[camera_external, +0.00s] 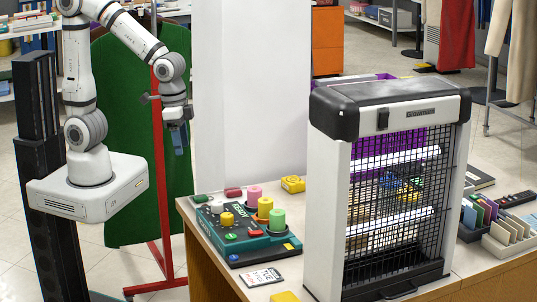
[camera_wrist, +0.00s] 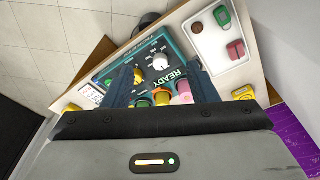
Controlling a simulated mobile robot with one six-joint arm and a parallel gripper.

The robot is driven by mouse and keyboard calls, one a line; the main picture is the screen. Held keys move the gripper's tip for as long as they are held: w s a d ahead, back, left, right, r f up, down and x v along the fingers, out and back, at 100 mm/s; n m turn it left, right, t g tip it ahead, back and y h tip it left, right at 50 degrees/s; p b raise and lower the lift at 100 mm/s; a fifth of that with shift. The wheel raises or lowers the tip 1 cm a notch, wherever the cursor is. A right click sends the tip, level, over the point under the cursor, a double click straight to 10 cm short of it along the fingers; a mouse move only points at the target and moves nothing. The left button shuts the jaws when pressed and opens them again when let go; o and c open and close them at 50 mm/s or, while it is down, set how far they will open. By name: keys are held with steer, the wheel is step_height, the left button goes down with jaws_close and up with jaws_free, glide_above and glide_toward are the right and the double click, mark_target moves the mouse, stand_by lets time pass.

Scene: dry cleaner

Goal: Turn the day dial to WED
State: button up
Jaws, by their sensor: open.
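A teal control box (camera_external: 262,246) lies on the counter. In the wrist view, a white round dial (camera_wrist: 160,62) sits on its face with small marks around it, too small to read. The dial also shows in the external view (camera_external: 216,206), small and pale. My gripper (camera_external: 180,138) is open and empty, up in the air left of the counter. In the wrist view its dark blue fingers flank the dial from above, apart from it, and partly hide the box.
A white tray (camera_wrist: 208,47) with a green and a pink piece lies beside the box. A tall caged lamp unit (camera_external: 395,190) stands on the counter to the right. A white card (camera_external: 260,277) and a yellow tape measure (camera_external: 293,184) lie near the box. A white pillar rises behind.

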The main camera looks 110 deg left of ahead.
mark_target(217, 203)
steer(key=w+f+n+p, duration=0.1)
steer(key=w+f, duration=0.1)
steer(key=w, duration=0.1)
steer(key=w+f+n+g+p, duration=0.1)
steer(key=w+f, duration=0.2)
steer(key=w+a+f+n+p, duration=0.1)
steer(key=w+f, duration=0.2)
steer(key=shift+w+n+g, duration=0.1)
steer(key=shift+n+g, duration=0.2)
steer(key=shift+w+a+f, duration=0.1)
steer(key=shift+w+f, duration=0.05)
steer(key=shift+f, duration=0.5)
step_height(217, 203, down, 7)
steer(key=shift+a+f+p, duration=0.1)
steer(key=shift+f+p, duration=0.05)
steer(key=shift+p, duration=0.25)
steer(key=shift+c, duration=0.4)
steer(key=c, duration=0.9)
